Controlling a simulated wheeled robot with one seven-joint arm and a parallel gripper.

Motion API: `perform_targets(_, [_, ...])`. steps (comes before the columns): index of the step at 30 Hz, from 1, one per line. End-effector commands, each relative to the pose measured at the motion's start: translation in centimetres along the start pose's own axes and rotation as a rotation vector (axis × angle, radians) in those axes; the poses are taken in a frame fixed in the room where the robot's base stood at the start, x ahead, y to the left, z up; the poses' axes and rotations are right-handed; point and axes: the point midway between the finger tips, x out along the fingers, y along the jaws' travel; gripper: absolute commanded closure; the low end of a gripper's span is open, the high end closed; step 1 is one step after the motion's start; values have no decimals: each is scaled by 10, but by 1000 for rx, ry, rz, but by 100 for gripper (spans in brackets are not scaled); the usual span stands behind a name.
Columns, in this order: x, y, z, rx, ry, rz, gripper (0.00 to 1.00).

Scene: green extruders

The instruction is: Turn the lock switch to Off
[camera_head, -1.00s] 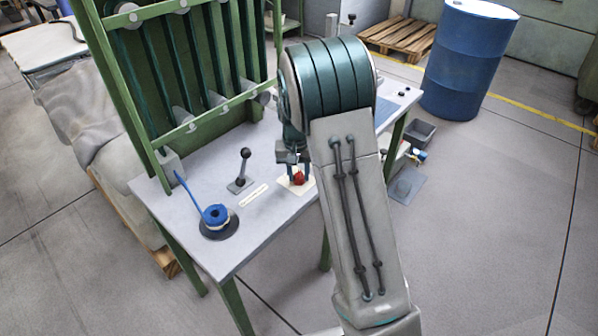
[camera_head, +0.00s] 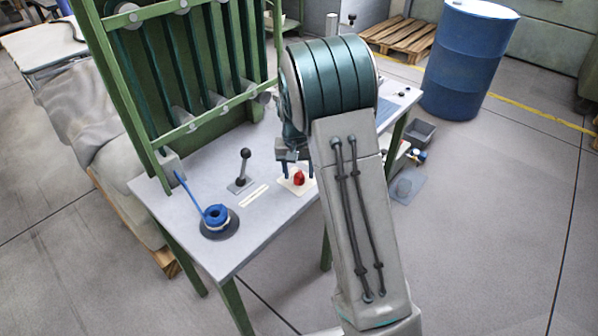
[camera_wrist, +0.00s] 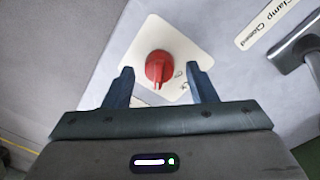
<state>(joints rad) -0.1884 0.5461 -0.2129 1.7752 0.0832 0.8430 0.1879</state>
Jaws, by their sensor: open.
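The lock switch is a red rotary knob (camera_head: 298,178) on a cream plate (camera_head: 285,184) set on the table top, just below my gripper in the head view. In the wrist view the red knob (camera_wrist: 159,67) shows between the fingertips, with a ridge running roughly up and down the picture. Its plate (camera_wrist: 195,50) carries small dark lettering at the lower right, partly hidden by the right finger. My gripper (camera_wrist: 162,78) is open, its two fingers on either side of the knob with gaps; the head view also shows it (camera_head: 296,166). I cannot tell its exact height above the knob.
A lever with a black ball (camera_head: 244,154) and a label strip (camera_head: 254,195) stand left of the switch. A "Clamp Closed" label (camera_wrist: 266,22) shows in the wrist view. Green frame posts (camera_head: 125,110) rise behind.

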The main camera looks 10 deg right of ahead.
Motion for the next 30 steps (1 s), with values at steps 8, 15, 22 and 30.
perform_targets(8, [-59, 0, -1, -1, 6, -1, 49])
perform_targets(15, [-108, 0, -1, 0, 4, -1, 49])
perform_targets(22, [-129, 0, -1, 0, 1, 0, 49])
perform_targets(30, [-131, 0, -1, 1, 1, 0, 49])
